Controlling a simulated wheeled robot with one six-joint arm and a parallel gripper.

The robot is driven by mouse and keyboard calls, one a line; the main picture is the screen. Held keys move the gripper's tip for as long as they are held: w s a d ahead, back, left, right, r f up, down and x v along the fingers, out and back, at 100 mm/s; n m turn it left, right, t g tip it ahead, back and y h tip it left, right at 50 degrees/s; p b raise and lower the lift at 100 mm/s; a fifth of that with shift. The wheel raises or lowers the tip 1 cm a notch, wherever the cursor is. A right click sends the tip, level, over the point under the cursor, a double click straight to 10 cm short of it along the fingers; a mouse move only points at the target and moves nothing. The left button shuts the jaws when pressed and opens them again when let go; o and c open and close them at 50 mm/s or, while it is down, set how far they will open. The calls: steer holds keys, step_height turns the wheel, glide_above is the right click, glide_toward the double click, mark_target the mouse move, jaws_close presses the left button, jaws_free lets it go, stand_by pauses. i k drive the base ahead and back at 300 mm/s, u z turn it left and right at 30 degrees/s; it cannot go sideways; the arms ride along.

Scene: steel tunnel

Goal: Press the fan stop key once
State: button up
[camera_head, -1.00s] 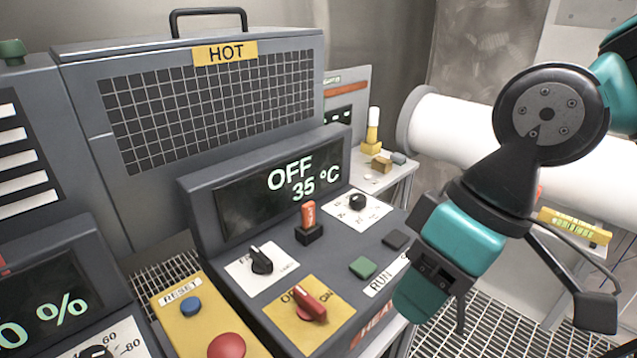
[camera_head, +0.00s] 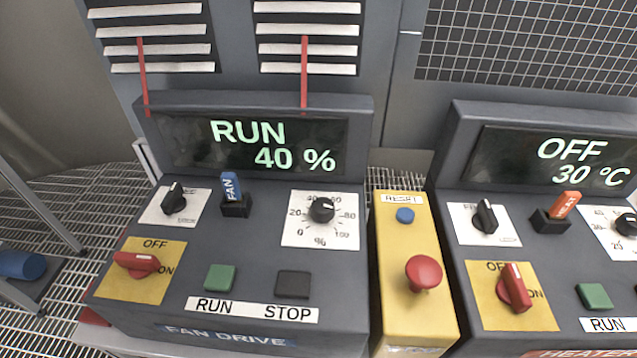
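The fan drive panel (camera_head: 255,268) stands at the left-centre of the head view. Its stop key (camera_head: 293,285) is a dark square button above the STOP label. The green run key (camera_head: 220,278) sits to its left. The fan display (camera_head: 252,146) reads RUN and 40 %. My gripper is not in the current view, so its opening and its place relative to the stop key are hidden.
A yellow box (camera_head: 384,275) with a red mushroom button (camera_head: 423,273) and a blue reset button (camera_head: 405,215) stands just right of the fan panel. The heater panel (camera_head: 455,170) is further right, showing OFF 30 °C. A red switch (camera_head: 137,262), blue FAN key (camera_head: 231,187) and dial (camera_head: 321,209) share the fan panel.

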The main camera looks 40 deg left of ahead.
mark_target(289, 284)
steer(key=u, duration=0.65)
steer(key=k, duration=0.4)
steer(key=u, duration=1)
steer(key=i, duration=0.5)
